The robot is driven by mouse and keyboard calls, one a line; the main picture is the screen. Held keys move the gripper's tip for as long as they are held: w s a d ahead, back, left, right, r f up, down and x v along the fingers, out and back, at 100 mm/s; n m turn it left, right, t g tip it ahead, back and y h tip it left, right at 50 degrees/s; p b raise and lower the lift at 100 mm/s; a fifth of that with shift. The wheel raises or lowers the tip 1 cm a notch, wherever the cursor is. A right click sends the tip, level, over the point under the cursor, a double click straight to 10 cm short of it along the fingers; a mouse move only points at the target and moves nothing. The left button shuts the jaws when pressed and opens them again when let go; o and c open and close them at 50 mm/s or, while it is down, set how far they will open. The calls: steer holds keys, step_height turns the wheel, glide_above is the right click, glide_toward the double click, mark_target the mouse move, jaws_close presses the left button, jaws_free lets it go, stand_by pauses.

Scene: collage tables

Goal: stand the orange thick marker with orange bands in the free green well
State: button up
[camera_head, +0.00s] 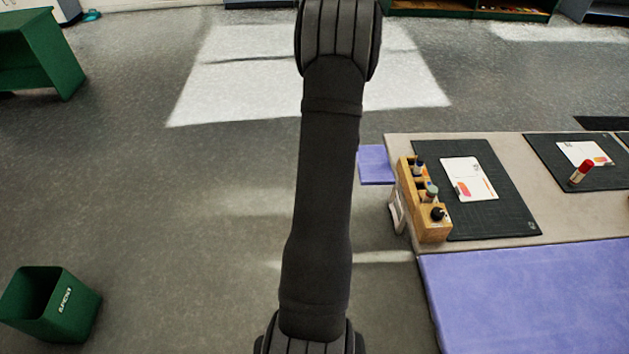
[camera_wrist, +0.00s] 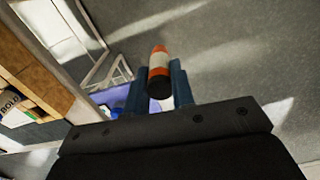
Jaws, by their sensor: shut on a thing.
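My gripper (camera_wrist: 159,84) is shut on the orange marker (camera_wrist: 159,68) in the wrist view. The marker has orange and white bands and a black end facing the camera. My gripper does not show in the head view. A wooden rack (camera_head: 434,233) stands on the left edge of the table in the head view, with several small items in its wells. A dark, empty-looking gap shows between items, but I cannot tell which well is green. A wooden structure, probably this rack, shows at the left of the wrist view (camera_wrist: 27,66), apart from the marker.
The pale table (camera_head: 400,147) holds dark mats (camera_head: 507,208) with white cards (camera_head: 466,178). A purple bench (camera_head: 530,300) lies in front. A green bin (camera_head: 75,310) stands at lower left on open floor.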

steer(key=w+d+r, duration=0.1)
steer(key=d+r, duration=0.3)
steer(key=d, duration=0.4)
steer(key=d+r+m, duration=0.1)
steer(key=d+r, duration=0.4)
steer(key=d, duration=0.3)
steer(key=w+d+r, duration=0.1)
steer(key=d+r, duration=0.3)
steer(key=d, duration=0.4)
steer(key=shift+d+f, duration=0.15)
steer(key=shift+f, duration=2.6)
steer(key=shift+f, duration=0.15)
steer(key=shift+f, duration=1.1)
steer(key=shift+f, duration=0.35)
steer(key=shift+f, duration=0.3)
steer(key=shift+f, duration=0.75)
steer(key=shift+f, duration=0.25)
